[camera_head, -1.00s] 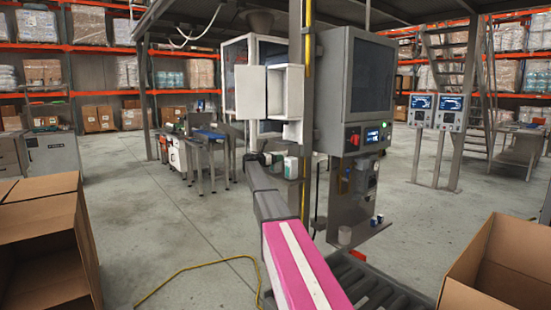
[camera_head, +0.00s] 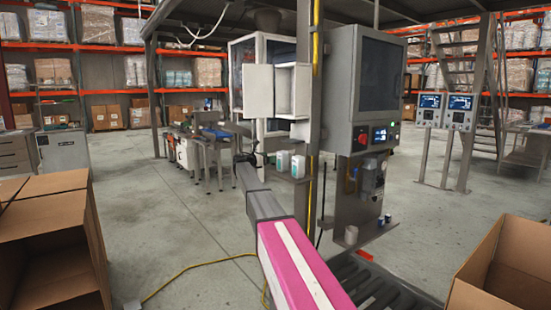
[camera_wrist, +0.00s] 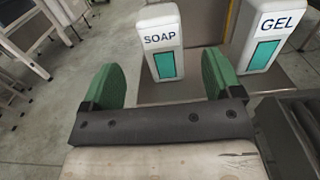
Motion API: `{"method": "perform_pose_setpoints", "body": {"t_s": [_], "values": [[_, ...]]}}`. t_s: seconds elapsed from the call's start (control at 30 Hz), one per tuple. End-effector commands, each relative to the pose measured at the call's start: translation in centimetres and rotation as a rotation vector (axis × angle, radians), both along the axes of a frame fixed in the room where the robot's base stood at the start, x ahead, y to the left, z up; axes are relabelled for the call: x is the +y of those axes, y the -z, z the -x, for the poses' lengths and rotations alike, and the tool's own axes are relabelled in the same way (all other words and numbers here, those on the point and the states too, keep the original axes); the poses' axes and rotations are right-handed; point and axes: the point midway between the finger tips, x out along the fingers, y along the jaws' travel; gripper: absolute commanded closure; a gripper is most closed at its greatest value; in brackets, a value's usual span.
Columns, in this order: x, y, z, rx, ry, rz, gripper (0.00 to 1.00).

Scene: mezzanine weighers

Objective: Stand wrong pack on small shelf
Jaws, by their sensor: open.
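In the wrist view a white pack marked SOAP (camera_wrist: 162,25) with a teal panel stands upright, slightly tilted in the picture, ahead of my gripper (camera_wrist: 160,80). A second white pack, marked GEL (camera_wrist: 280,22), stands to its right. Both rest on a grey-brown ledge (camera_wrist: 192,92). My gripper's green fingers are apart, with nothing held between them. In the head view my gripper (camera_head: 250,158) is left of the two small packs (camera_head: 283,161). I cannot tell which pack is the wrong one.
A white open cabinet (camera_head: 292,92) hangs above the packs, beside a grey post (camera_head: 309,120) and a control box (camera_head: 368,90). A lower ledge (camera_head: 372,232) holds small cups. Cardboard boxes stand at left (camera_head: 50,240) and right (camera_head: 510,275). A yellow cable (camera_head: 200,264) lies on the floor.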

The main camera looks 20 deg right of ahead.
Motion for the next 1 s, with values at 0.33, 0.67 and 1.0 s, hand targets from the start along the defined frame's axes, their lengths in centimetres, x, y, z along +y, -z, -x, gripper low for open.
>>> {"method": "perform_pose_setpoints", "body": {"t_s": [0.33, 0.67, 1.0], "values": [[2.0, 0.0, 0.7, 0.000, 0.000, 0.000, 0.15], [1.9, 8.3, 7.7, -0.134, 0.019, -0.257, 0.15], [5.4, 27.7, 28.2, -0.538, 0.355, -0.966, 0.15]]}}
